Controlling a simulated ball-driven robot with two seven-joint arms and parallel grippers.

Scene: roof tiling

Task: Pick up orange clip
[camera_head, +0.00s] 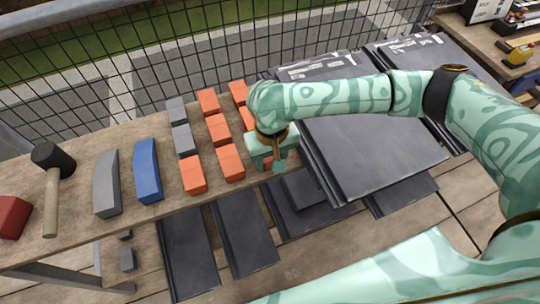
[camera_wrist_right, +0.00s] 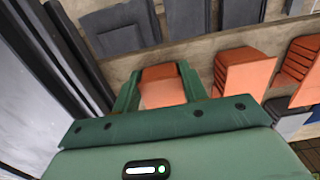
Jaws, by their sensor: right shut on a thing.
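My right gripper (camera_head: 276,163) is at the right end of the row of clips on the wooden bench. In the right wrist view its two green fingers (camera_wrist_right: 160,92) are shut on an orange clip (camera_wrist_right: 162,86), one finger on each side. In the head view that clip is mostly hidden by the gripper. I cannot tell whether it is clear of the bench. Several other orange clips (camera_head: 230,163) stand to the left in rows, also seen in the wrist view (camera_wrist_right: 243,72). My left gripper is not in view.
Two grey clips (camera_head: 183,140), a blue bar (camera_head: 148,172), a grey bar (camera_head: 106,184) and a mallet (camera_head: 52,170) lie on the wooden bench (camera_head: 80,180). Stacked dark tiles (camera_head: 370,150) stand close right of the gripper. More tiles (camera_head: 245,232) lie below. A wire fence (camera_head: 110,70) runs behind.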

